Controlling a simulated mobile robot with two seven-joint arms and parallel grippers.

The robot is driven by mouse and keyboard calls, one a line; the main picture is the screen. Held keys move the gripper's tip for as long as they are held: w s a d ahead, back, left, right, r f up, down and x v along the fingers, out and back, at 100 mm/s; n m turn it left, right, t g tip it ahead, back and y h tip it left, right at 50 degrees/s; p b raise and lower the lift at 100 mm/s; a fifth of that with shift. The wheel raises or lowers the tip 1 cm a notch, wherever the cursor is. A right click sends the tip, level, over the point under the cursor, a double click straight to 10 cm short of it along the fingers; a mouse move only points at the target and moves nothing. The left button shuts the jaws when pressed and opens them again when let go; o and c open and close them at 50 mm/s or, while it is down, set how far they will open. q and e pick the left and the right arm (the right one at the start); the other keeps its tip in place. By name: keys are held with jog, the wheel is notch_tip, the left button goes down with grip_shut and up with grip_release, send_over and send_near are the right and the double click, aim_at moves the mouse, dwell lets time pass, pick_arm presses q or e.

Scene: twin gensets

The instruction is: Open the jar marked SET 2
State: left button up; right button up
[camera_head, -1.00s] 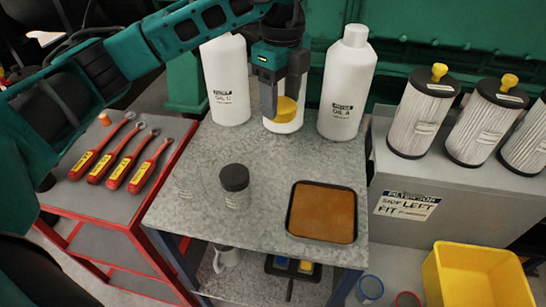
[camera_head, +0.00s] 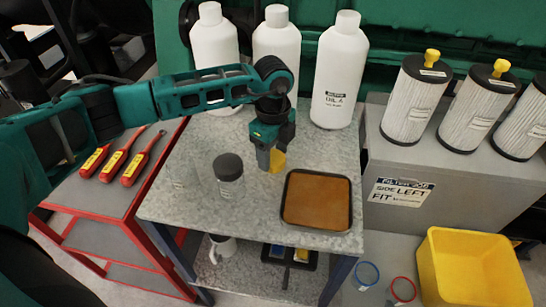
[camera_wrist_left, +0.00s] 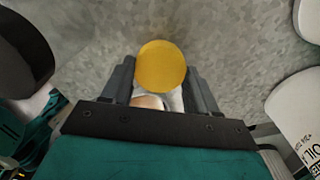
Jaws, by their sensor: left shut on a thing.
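A jar with a dark lid (camera_head: 228,167) stands on the grey table, left of its middle; its label is too small to read. The lid sits on it. A faint, clear jar-like shape (camera_head: 184,172) is left of it. My left gripper (camera_head: 271,162) is shut on a yellow round piece (camera_head: 278,160), held to the right of the dark-lidded jar and apart from it. In the left wrist view the yellow piece (camera_wrist_left: 161,67) is a disc between the fingers, and a dark round lid (camera_wrist_left: 22,50) shows at the left edge. My right gripper is not in view.
A dark tray with an orange-brown inside (camera_head: 316,228) lies at the table's front right. Several white bottles (camera_head: 340,75) stand along the back. Red-handled tools (camera_head: 115,163) lie on the red cart. Filters (camera_head: 416,100) stand right, above a yellow bin (camera_head: 470,270).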

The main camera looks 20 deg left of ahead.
aim_at(273, 157)
pick_arm(q)
jog(key=shift+f, duration=1.05)
jog(key=shift+f, duration=0.2)
jog(key=o, duration=1.1)
jog(key=shift+r, duration=0.1)
notch_tip(273, 157, up, 12)
jog(key=shift+r, duration=0.15)
